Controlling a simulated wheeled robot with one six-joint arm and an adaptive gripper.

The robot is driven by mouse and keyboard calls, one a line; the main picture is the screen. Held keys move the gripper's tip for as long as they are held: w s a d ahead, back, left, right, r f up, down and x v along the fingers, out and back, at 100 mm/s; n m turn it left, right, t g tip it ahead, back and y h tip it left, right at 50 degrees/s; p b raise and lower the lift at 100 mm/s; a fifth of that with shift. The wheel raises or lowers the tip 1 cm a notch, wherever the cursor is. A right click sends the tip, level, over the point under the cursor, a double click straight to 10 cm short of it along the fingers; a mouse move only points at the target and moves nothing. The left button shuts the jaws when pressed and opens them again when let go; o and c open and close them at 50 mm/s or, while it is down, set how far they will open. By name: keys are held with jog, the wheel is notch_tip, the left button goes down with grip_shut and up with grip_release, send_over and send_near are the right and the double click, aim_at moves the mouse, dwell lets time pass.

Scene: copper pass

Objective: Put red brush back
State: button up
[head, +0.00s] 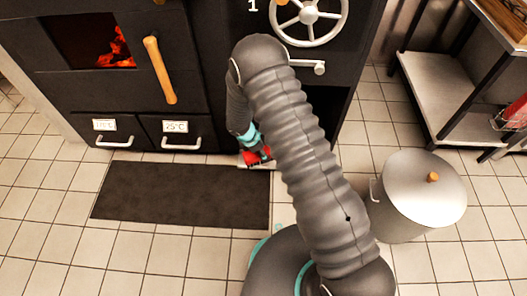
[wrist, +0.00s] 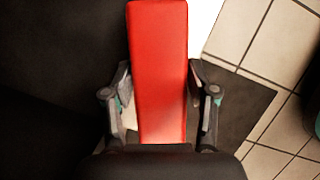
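The red brush (wrist: 159,65) is a long red block that fills the middle of the wrist view. It lies between the two fingers of my gripper (wrist: 160,98), which press close along both its sides. In the head view, a small red part of the brush (head: 254,157) shows at my gripper (head: 248,146), low in front of the black oven. A pale strip shows just under it there. My arm hides part of the brush and the floor behind it.
The black oven (head: 190,65) has a wooden handle, labelled drawers (head: 178,134) and a handwheel (head: 309,17). A dark mat (head: 180,195) lies on the tiles in front. A lidded metal pot (head: 420,190) stands at right, near a metal shelf (head: 437,85). Floor left of the mat is clear.

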jog(key=shift+o, duration=1)
jog(key=shift+r, duration=0.2)
jog(key=p+v, duration=0.1)
jog(key=v, duration=1.1)
jog(key=shift+p, duration=0.4)
